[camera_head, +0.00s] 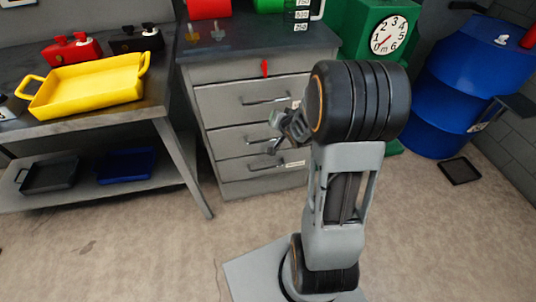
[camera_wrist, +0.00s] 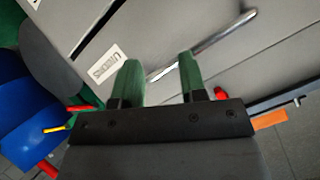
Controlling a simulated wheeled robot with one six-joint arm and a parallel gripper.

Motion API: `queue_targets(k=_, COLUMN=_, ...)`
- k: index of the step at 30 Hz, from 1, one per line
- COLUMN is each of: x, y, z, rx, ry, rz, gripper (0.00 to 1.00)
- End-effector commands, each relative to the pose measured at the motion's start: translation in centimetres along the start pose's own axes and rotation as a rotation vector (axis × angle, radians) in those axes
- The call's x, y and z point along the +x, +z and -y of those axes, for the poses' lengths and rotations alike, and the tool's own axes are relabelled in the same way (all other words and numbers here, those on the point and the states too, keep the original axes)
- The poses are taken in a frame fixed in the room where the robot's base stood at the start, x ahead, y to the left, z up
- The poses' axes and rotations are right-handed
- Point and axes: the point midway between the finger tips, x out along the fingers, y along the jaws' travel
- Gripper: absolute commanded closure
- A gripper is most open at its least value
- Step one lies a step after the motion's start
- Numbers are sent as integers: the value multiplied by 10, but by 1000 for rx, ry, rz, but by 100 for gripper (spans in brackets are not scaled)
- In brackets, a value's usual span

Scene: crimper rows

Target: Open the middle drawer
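The grey drawer cabinet (camera_head: 212,75) stands at the back centre in the head view. Its middle drawer (camera_head: 232,146) is shut and has a bar handle (camera_head: 254,139), partly hidden by my gripper. My gripper (camera_head: 273,133) is in front of the cabinet at about the height of this drawer. In the wrist view my gripper (camera_wrist: 158,66) has two green fingers spread apart with nothing held. A metal bar handle (camera_wrist: 220,36) runs slanted across the drawer front, passing by the fingertips. I cannot tell whether they touch it.
Drawers above (camera_head: 225,102) and below (camera_head: 230,172) are shut. A white label (camera_wrist: 107,64) is beside the handle in the wrist view. A workbench (camera_head: 100,118) with a yellow tray (camera_head: 90,84) stands left. A green dial machine (camera_head: 352,20) and blue barrel (camera_head: 440,110) stand right.

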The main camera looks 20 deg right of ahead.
Motion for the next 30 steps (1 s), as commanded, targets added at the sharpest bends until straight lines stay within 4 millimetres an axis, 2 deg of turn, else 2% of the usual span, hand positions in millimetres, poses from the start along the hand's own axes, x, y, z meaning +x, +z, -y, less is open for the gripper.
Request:
queue_targets(k=1, x=31, y=36, z=-31, rx=77, ry=-57, rz=-20, gripper=61)
queue_targets(k=4, x=60, y=71, z=-60, rx=244, ry=-212, rz=-65, gripper=61)
queue_targets(k=7, x=76, y=103, z=-85, rx=414, ry=-360, rz=-87, gripper=61)
queue_targets(k=12, x=83, y=144, z=-117, rx=657, ry=-568, rz=-100, gripper=61)
queue_targets(k=15, x=81, y=159, z=-130, rx=758, ry=-653, rz=-103, gripper=61)
queue_targets(k=20, x=79, y=168, z=-138, rx=843, ry=-730, rz=-104, gripper=61)
queue_targets(k=25, x=91, y=163, z=-128, rx=861, ry=-753, rz=-103, gripper=61)
queue_targets(k=30, x=115, y=151, z=-110, rx=859, ry=-755, rz=-103, gripper=61)
